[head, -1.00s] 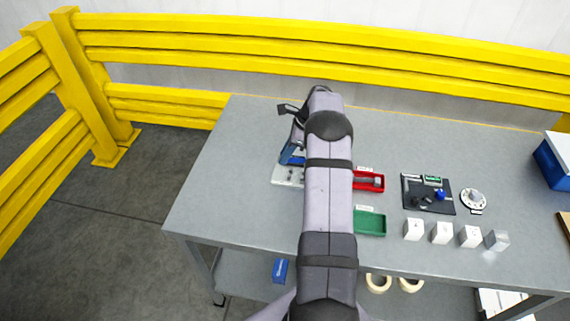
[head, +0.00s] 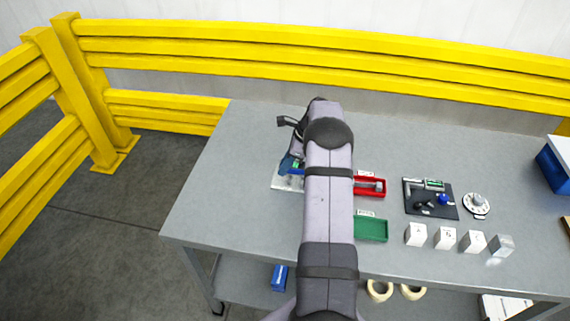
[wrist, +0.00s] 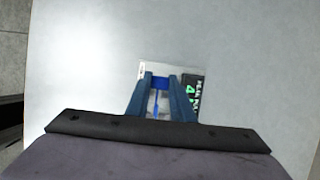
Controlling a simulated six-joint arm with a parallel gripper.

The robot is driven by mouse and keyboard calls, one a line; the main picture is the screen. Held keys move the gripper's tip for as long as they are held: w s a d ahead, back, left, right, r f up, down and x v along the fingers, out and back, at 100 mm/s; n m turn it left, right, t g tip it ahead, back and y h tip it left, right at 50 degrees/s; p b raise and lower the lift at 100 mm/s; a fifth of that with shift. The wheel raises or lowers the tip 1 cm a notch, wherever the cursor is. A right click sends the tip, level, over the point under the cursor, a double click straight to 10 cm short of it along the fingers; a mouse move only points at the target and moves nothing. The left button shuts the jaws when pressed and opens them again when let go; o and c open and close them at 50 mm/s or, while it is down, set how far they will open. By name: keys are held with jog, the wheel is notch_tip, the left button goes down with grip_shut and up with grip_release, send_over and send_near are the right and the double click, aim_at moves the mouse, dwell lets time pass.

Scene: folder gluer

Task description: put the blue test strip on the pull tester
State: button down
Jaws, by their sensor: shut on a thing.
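My gripper (wrist: 160,80) is shut on the blue test strip (wrist: 160,84), whose bright blue shows between the dark blue fingertips in the wrist view. The pull tester (wrist: 144,72) is a pale plate beneath and behind the fingers, with a black display (wrist: 194,96) bearing green digits at their right. In the head view the pale tester base (head: 283,183) shows left of my arm, with my gripper (head: 289,165) over it. My arm hides much of the tester. I cannot tell whether the strip touches it.
A red tray (head: 371,195) and a green tray (head: 371,238) stand just right of my arm. Farther right are a black board with small tools (head: 420,212), a round dial (head: 476,212) and several white blocks (head: 416,235). The table's left side is clear.

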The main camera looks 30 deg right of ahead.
jog(key=shift+f+b, duration=0.85)
jog(key=shift+f, duration=0.85)
jog(key=c, duration=1.5)
grip_release()
jog(key=shift+o, duration=0.2)
jog(key=shift+r, duration=0.1)
jog(key=shift+r+p, duration=3.8)
jog(key=shift+r, duration=1.15)
